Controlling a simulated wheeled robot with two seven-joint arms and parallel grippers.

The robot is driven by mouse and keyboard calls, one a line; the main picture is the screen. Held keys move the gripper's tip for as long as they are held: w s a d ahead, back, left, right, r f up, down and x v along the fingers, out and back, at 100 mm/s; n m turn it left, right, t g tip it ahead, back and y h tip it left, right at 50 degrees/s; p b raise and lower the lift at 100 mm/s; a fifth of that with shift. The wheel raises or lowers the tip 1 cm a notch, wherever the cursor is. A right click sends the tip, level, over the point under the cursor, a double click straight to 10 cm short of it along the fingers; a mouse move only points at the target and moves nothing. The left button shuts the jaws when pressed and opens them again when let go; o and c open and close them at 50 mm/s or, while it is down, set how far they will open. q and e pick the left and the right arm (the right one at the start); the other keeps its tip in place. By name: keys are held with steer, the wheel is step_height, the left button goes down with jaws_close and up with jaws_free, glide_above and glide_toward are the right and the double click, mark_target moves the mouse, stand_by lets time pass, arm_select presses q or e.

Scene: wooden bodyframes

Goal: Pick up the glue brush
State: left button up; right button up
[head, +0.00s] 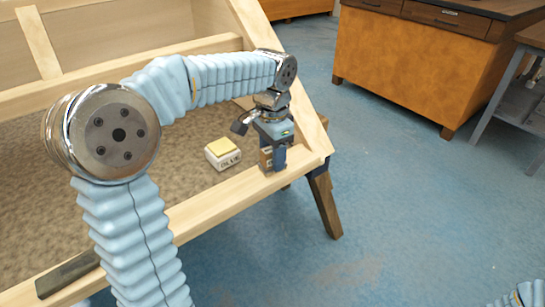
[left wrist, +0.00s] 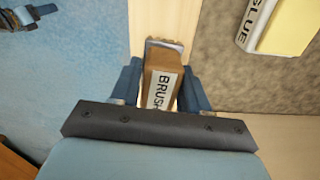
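The glue brush (left wrist: 163,80) is a brown block with a white label reading BRUSH. It is between the two blue fingers of my left gripper (left wrist: 162,92) in the left wrist view. The fingers are close to its sides, and I cannot tell whether they press on it. In the head view my left gripper (head: 272,158) points down at the front wooden rail, with the brush (head: 265,160) standing there, partly hidden by a finger. My right gripper is not clearly in view; only a bit of blue arm shows at the bottom right.
A white glue container (head: 222,153) with a yellow top sits just left of the brush; it also shows in the left wrist view (left wrist: 262,22). The wooden frame (head: 220,202) has a raised sloping beam on the right. Blue floor (head: 400,200) is open beyond. A cabinet (head: 410,70) stands behind.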

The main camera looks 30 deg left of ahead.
arm_select(q)
steer(key=c, duration=0.5)
steer(key=shift+c, duration=0.2)
steer(key=shift+r, duration=0.5)
step_height(320, 180, up, 3)
steer(key=shift+s+f, duration=0.1)
steer(key=shift+f, duration=0.05)
steer(key=s+a+r, duration=0.1)
steer(key=s+r, duration=0.8)
steer(key=s, duration=0.4)
steer(key=shift+s+r, duration=0.15)
steer(key=shift+s, duration=0.25)
steer(key=o, duration=0.4)
steer(key=shift+c, duration=1.3)
